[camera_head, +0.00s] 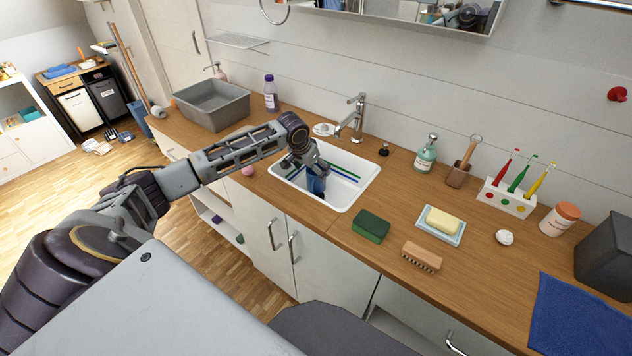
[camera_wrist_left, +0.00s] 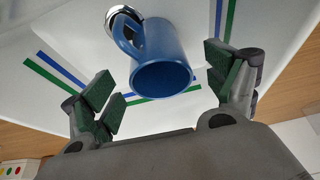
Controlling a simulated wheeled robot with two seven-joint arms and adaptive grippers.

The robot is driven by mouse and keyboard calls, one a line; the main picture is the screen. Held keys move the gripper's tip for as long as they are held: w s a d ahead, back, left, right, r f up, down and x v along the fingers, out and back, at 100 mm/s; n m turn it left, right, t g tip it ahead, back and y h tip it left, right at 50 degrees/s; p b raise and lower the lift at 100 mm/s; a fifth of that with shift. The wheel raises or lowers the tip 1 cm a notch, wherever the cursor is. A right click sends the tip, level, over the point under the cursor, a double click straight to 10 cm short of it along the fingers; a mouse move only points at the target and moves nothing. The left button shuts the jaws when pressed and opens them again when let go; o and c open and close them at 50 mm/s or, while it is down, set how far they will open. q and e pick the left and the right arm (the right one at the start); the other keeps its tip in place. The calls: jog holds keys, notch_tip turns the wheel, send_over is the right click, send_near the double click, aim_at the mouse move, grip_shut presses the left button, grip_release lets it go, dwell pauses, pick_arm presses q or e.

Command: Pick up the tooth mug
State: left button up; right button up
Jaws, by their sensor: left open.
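The tooth mug (camera_wrist_left: 158,54) is a blue cup with a handle. It stands in the white sink (camera_head: 346,196), close to the drain (camera_wrist_left: 122,18). In the head view the mug (camera_head: 316,185) is partly hidden by my left gripper (camera_head: 305,160), which reaches down into the sink from above. In the left wrist view my left gripper (camera_wrist_left: 166,86) is open, with one green-padded finger on each side of the mug and visible gaps between the pads and the mug. My right gripper is not in view.
A chrome faucet (camera_head: 355,116) stands behind the sink. A grey basin (camera_head: 211,104) is on the counter to the left. A green sponge (camera_head: 370,226), a wooden brush (camera_head: 422,257) and a soap dish (camera_head: 430,234) lie right of the sink, with bare counter between them.

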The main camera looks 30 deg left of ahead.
pick_arm(q)
jog(key=x, duration=0.3)
jog(key=shift+d, duration=0.1)
jog(key=shift+w+f, duration=0.25)
jog(key=shift+f, duration=0.35)
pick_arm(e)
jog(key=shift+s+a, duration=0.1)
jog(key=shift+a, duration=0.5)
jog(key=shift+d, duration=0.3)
pick_arm(q)
jog(key=shift+c, duration=1)
jog(key=c, duration=0.9)
jog(key=shift+c, duration=1)
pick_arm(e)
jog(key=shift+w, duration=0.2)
pick_arm(q)
jog(key=shift+r, duration=0.1)
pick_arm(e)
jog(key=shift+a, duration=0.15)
